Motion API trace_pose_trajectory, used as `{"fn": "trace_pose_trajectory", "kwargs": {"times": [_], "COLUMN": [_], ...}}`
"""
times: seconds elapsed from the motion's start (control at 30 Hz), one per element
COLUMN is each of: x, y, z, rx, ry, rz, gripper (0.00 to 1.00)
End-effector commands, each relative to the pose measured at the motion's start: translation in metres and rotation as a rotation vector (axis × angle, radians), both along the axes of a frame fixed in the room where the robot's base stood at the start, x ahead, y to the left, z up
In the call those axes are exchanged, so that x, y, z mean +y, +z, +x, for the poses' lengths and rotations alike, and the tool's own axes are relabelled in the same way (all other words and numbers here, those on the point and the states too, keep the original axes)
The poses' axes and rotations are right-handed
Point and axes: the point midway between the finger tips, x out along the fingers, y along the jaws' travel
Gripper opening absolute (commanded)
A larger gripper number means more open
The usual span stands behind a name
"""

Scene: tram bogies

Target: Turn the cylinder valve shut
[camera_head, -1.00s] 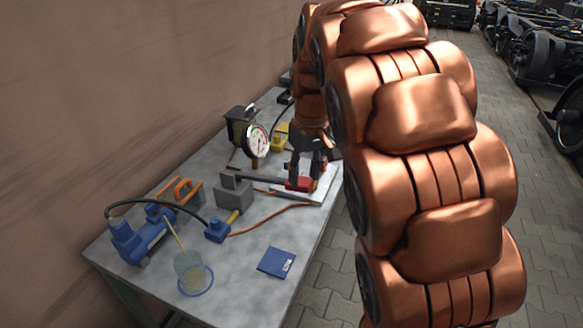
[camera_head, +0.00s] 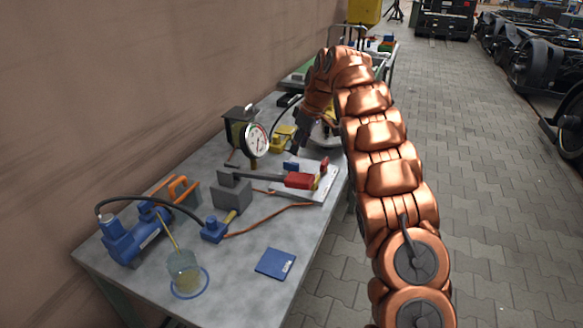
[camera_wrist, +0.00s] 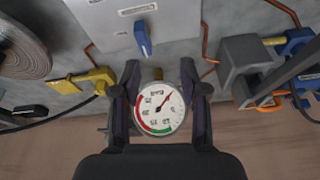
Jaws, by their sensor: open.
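A pale valve plate (camera_head: 315,193) lies near the table's right edge. It carries a red handle (camera_head: 300,180) and a small blue lever (camera_head: 291,167). The blue lever also shows in the wrist view (camera_wrist: 142,38), on the plate (camera_wrist: 183,18) with printed labels. I cannot tell which one is the cylinder valve. My gripper (camera_head: 299,146) is above and behind the plate, pointing down, apart from both handles. In the wrist view its open fingers (camera_wrist: 160,77) frame a round pressure gauge (camera_wrist: 160,108), with nothing held. The red handle is out of the wrist view.
The gauge (camera_head: 255,140) stands upright left of my gripper. A grey block (camera_head: 232,194), blue pump (camera_head: 135,240), beaker (camera_head: 184,268) and blue booklet (camera_head: 275,263) occupy the table (camera_head: 245,290). Hoses cross it. The wall is left; open paving (camera_head: 470,190) is right.

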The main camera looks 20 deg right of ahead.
Motion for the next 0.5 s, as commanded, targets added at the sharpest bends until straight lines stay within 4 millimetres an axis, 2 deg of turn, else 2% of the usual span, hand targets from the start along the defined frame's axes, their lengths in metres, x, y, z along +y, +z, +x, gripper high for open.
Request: {"fn": "trace_pose_trajectory", "kwargs": {"times": [0.03, 0.17, 0.5], "x": [-0.005, -0.011, -0.014], "y": [-0.011, -0.022, -0.032], "z": [0.007, 0.018, 0.029], "rx": [-0.014, -0.050, -0.086], "ry": [0.024, 0.083, 0.139], "rz": [0.009, 0.024, 0.035], "gripper": [0.44, 0.44, 0.44]}}
